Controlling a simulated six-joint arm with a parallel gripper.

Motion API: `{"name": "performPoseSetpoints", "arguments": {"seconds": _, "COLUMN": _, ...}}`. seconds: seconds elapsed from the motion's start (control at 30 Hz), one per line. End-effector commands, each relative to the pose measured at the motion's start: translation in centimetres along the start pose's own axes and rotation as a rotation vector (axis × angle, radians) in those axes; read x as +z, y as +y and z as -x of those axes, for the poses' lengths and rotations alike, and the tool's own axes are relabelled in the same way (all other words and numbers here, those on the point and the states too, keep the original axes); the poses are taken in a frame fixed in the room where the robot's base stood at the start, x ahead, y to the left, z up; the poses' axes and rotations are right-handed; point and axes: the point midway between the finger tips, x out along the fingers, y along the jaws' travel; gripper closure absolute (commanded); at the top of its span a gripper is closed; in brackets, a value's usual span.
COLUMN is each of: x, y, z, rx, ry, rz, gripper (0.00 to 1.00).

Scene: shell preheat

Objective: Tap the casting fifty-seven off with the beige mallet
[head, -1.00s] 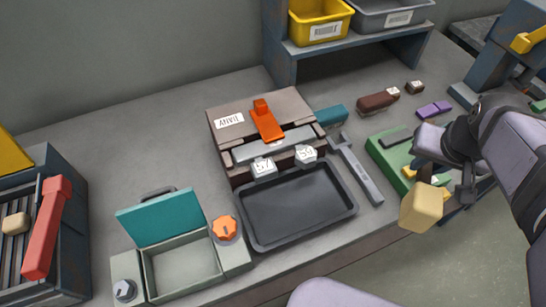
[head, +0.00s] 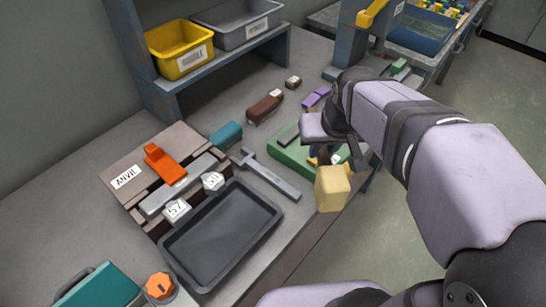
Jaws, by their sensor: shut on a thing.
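The beige mallet (head: 332,188) shows its block head in front of my gripper (head: 322,157), over the green tray's front side. My gripper is shut on the mallet; its handle is mostly hidden behind the head and the jaws. The casting marked 57 (head: 177,210) sits at the front edge of the brown anvil block (head: 124,197), left of a second casting (head: 213,181) whose number looks like 59. The black tray (head: 190,271) lies just in front of both castings. My gripper is well to the right of them.
A grey bar tool (head: 270,178) lies between the black tray and the green tray (head: 284,158). An orange clamp lever (head: 164,166) stands on the anvil. Yellow (head: 180,50) and grey bins (head: 240,22) sit on a shelf behind. A teal box (head: 100,288) is front left.

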Motion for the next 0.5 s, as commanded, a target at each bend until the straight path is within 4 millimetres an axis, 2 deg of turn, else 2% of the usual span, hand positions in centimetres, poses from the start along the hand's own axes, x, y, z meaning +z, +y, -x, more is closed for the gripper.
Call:
{"name": "performPoseSetpoints", "arguments": {"seconds": 0.17, "x": -0.8, "y": -1.8, "z": 1.8, "rx": -0.019, "ry": 0.002, "rz": 0.046, "gripper": 1.0}}
{"name": "performPoseSetpoints", "arguments": {"seconds": 0.27, "x": -1.0, "y": -3.5, "z": 2.9, "rx": -0.038, "ry": 0.001, "rz": 0.091, "gripper": 1.0}}
{"name": "performPoseSetpoints", "arguments": {"seconds": 0.5, "x": -0.7, "y": -9.4, "z": 5.7, "rx": -0.103, "ry": -0.001, "rz": 0.248, "gripper": 1.0}}
